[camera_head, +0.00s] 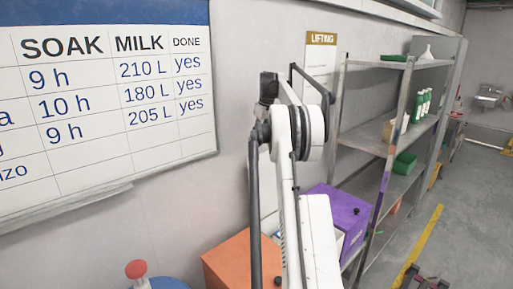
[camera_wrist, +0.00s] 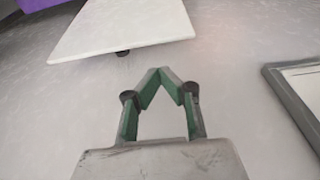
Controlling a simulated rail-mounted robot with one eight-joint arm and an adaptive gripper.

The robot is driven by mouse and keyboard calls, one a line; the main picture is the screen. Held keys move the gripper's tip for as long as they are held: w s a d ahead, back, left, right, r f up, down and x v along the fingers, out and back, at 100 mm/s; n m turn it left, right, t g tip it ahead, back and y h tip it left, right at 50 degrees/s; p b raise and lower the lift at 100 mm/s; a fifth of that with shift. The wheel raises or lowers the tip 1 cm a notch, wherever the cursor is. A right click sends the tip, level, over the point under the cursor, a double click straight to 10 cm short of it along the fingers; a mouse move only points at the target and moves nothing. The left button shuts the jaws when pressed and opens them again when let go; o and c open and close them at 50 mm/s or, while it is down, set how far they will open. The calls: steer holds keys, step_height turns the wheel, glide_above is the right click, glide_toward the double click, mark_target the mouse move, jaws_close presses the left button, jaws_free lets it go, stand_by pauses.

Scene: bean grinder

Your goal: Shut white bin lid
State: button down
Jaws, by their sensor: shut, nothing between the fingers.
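A flat white panel (camera_wrist: 125,25), which looks like the white bin lid, shows at the top of the wrist view with a dark knob (camera_wrist: 122,53) at its near edge. My gripper (camera_wrist: 163,72) is shut and empty, its green fingertips meeting just below and right of the panel in the picture. A gap shows between them. In the head view my arm covers most of the bin area and my gripper cannot be made out. A small white surface (camera_head: 339,240) shows beside the purple bin; I cannot tell whether it belongs to the white bin.
A purple bin (camera_head: 345,205) and an orange bin (camera_head: 232,258) stand on either side of my arm, near the wall. Metal shelving (camera_head: 368,142) is at the right. A whiteboard (camera_head: 95,165) hangs at the left. A dark-framed panel (camera_wrist: 283,90) lies right of my gripper.

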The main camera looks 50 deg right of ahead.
steer(key=p+x, duration=0.2)
steer(key=x, duration=0.7)
steer(key=shift+w+f, duration=0.1)
steer(key=shift+f, duration=0.2)
